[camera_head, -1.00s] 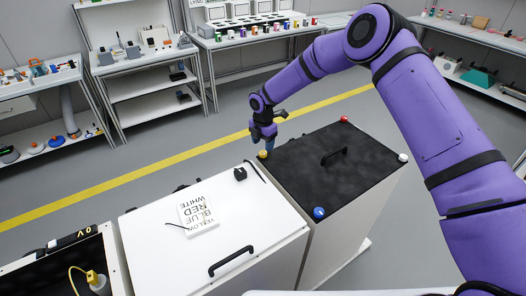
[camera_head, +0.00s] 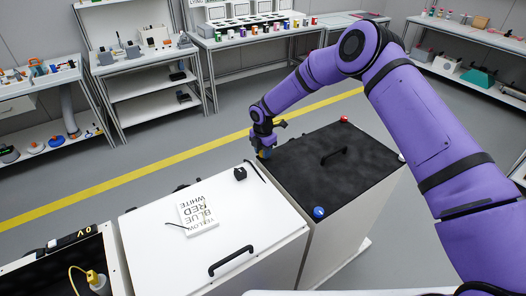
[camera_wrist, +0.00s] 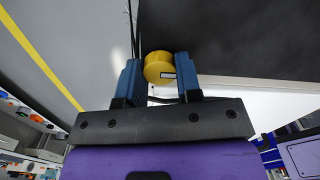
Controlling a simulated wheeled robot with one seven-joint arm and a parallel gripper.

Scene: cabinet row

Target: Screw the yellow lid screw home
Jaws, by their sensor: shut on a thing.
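The yellow lid screw (camera_wrist: 159,66) is a round yellow knob at the corner of the black cabinet lid (camera_head: 345,180). In the wrist view it sits between the two blue fingers of my gripper (camera_wrist: 158,76), which are shut on it. A small white mark shows on its top. In the head view my gripper (camera_head: 264,152) is down at the lid's far left corner and hides most of the yellow screw. The other lid screws stand at the other corners: red (camera_head: 345,119) at the back, blue (camera_head: 319,212) at the front, white (camera_head: 402,157) at the right, partly behind my arm.
A white cabinet (camera_head: 215,250) with a black handle stands to the left; a card (camera_head: 198,213) reading yellow, blue, red, white lies on it. A small black block (camera_head: 240,173) is near its back edge. The lid has a black handle (camera_head: 333,155). Open floor lies behind.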

